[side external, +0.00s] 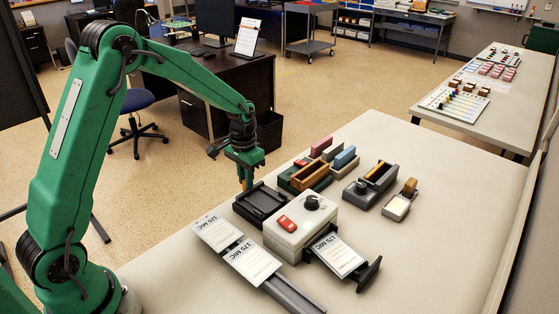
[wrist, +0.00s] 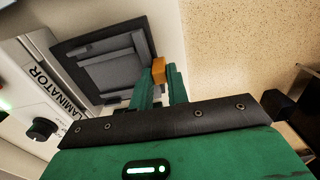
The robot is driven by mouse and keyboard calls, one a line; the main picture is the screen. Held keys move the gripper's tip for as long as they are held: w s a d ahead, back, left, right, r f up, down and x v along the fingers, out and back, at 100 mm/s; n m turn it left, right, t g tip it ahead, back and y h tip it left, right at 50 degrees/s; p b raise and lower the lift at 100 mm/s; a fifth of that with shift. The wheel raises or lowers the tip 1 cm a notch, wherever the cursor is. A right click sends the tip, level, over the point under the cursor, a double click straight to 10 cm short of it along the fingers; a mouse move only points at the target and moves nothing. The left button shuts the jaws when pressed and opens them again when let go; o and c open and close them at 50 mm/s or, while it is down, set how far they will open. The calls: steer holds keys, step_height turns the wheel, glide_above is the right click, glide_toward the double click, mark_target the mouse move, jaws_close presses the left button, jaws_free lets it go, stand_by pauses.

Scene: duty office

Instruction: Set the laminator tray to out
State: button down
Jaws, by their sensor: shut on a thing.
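The laminator (side external: 300,226) is a pale box with a red switch and a dark knob; its lettering shows in the wrist view (wrist: 28,98). A dark, shallow laminator tray (side external: 262,203) lies against its back-left side and fills the upper left of the wrist view (wrist: 100,62). My gripper (side external: 244,184) is over the tray's outer edge, pointing down. In the wrist view, my gripper (wrist: 160,88) is shut at that edge, with an orange piece at the fingertips. The fingers hide the exact part of the tray they hold.
A dark holder (side external: 368,276) with a labelled sheet sticks out at the laminator's front right. Labelled sheets (side external: 250,262) lie in front on a grey rail. Wooden and coloured blocks (side external: 310,175), a dark device (side external: 370,187) and a small stapler-like item (side external: 400,205) stand behind.

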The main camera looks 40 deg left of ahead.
steer(key=shift+a, duration=0.35)
steer(key=c, duration=1.4)
jaws_free()
steer(key=shift+d, duration=0.1)
steer(key=shift+o, duration=0.2)
steer(key=shift+r, duration=0.1)
steer(key=shift+r, duration=3.8)
